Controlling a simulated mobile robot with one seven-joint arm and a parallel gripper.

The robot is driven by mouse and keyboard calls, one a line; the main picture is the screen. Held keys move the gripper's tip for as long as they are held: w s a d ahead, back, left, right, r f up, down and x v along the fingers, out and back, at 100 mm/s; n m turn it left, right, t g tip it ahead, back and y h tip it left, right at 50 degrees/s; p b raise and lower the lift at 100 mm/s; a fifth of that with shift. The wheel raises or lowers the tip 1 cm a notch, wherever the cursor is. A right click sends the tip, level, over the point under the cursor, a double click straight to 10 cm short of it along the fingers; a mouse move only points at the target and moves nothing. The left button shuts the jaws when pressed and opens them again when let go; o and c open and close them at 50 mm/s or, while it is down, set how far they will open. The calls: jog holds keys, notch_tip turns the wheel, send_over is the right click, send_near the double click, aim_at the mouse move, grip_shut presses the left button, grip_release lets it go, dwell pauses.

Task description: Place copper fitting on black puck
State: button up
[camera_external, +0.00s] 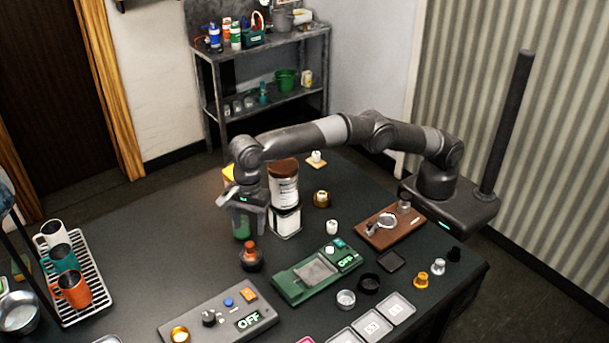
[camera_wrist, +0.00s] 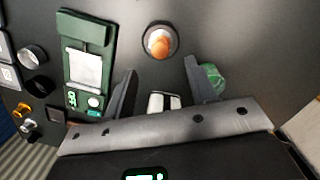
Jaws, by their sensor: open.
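A small copper-gold fitting (camera_external: 421,280) stands at the right front of the table; it also shows at the left of the wrist view (camera_wrist: 22,109). A second brass-coloured fitting (camera_external: 322,199) stands behind, right of the tall canister; I cannot tell which is the copper fitting. A round black piece (camera_external: 369,283), which looks like the black puck, lies right of the green scale and shows in the wrist view (camera_wrist: 40,85). My gripper (camera_external: 246,212) is open with nothing seen held, pointing down far left of these pieces; its fingers show in the wrist view (camera_wrist: 160,72).
A dark bottle with an orange top (camera_external: 250,257) and a green item (camera_external: 241,229) stand close to my gripper. The tall canister (camera_external: 285,190) is just right of it. The green scale (camera_external: 315,272) lies towards the puck. The left middle table is clear.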

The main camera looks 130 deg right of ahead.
jog(key=s+r+n+t, duration=0.1)
jog(key=s+r+n, duration=0.6)
jog(key=r, duration=0.7)
jog(key=s+a+r+n+t, duration=0.1)
jog(key=s+r+n, duration=0.2)
jog(key=s, duration=0.4)
jog(key=s+r+n, duration=0.2)
jog(key=s+n, duration=0.1)
jog(key=s, duration=0.4)
jog(key=s+a+f+n+t, duration=0.1)
jog(key=s+a+f+n, duration=0.15)
jog(key=s+n, duration=1.05)
jog(key=s+f+n, duration=0.1)
jog(key=s+f, duration=0.5)
jog(key=s, duration=0.4)
jog(key=s+a+f+n+t, duration=0.1)
jog(key=s+f+n, duration=0.1)
jog(key=s+f, duration=0.4)
jog(key=s, duration=0.4)
jog(key=shift+h, duration=0.4)
jog(key=shift+s, duration=0.1)
